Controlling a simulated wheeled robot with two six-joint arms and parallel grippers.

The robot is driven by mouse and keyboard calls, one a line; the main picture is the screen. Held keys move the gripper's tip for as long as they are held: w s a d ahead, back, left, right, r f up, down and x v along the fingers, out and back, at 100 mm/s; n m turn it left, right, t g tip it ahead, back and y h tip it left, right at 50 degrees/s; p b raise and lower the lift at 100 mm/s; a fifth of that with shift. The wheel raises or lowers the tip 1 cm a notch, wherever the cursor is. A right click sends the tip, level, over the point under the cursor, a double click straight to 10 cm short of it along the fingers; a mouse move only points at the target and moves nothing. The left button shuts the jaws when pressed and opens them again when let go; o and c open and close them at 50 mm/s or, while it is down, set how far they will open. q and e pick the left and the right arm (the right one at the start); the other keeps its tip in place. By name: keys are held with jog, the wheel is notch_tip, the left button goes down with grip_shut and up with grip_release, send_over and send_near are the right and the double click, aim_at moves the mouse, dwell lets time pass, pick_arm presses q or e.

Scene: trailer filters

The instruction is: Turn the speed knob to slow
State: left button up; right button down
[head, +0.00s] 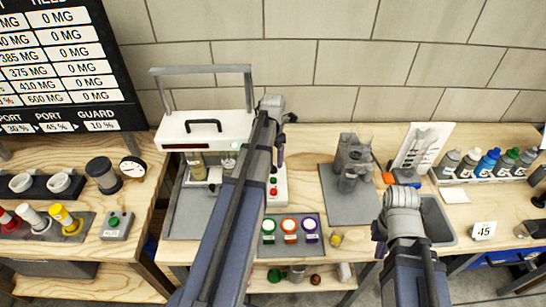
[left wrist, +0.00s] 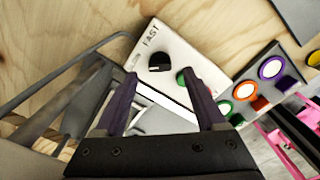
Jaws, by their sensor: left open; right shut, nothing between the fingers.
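The speed knob (left wrist: 161,62) is a small black dial on a white control panel (left wrist: 188,50) in the left wrist view. The word FAST is printed on the panel near it. The knob's exact pointer direction is too small to tell. My left gripper (left wrist: 160,84) is open, its two purple fingers apart just short of the knob, with nothing between them. In the head view the panel (head: 281,189) is partly hidden behind my left arm, and the knob is not visible. My left gripper (head: 280,152) is above the panel there. My right gripper (head: 379,245) is shut and empty, far to the right.
A green button (left wrist: 181,78) sits close to the knob, near the right finger. A white machine with a black handle (head: 203,127) stands left of the panel. A tray of coloured round pieces (head: 312,246) lies in front. A grey device (head: 352,165) stands to the right.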

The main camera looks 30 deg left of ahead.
pick_arm(q)
notch_tip(320, 180, up, 4)
jog(key=p, duration=0.2)
jog(key=shift+f+p, duration=0.1)
jog(key=shift+p, duration=0.25)
pick_arm(e)
notch_tip(320, 180, up, 4)
jog(key=shift+f, duration=0.15)
pick_arm(q)
jog(key=shift+f, duration=0.1)
jog(key=s+d+n, duration=0.5)
jog(key=d+n, duration=0.5)
jog(key=n, duration=0.2)
jog(key=s+d+n, duration=0.6)
jog(key=d+n, duration=0.4)
jog(key=n, duration=0.2)
jog(key=s+d+n+y, duration=0.1)
jog(key=s+d+n, duration=0.4)
jog(key=d+n, duration=0.5)
jog(key=shift+s+d+n, duration=0.15)
jog(key=shift+d+n, duration=0.2)
jog(key=shift+n, duration=0.55)
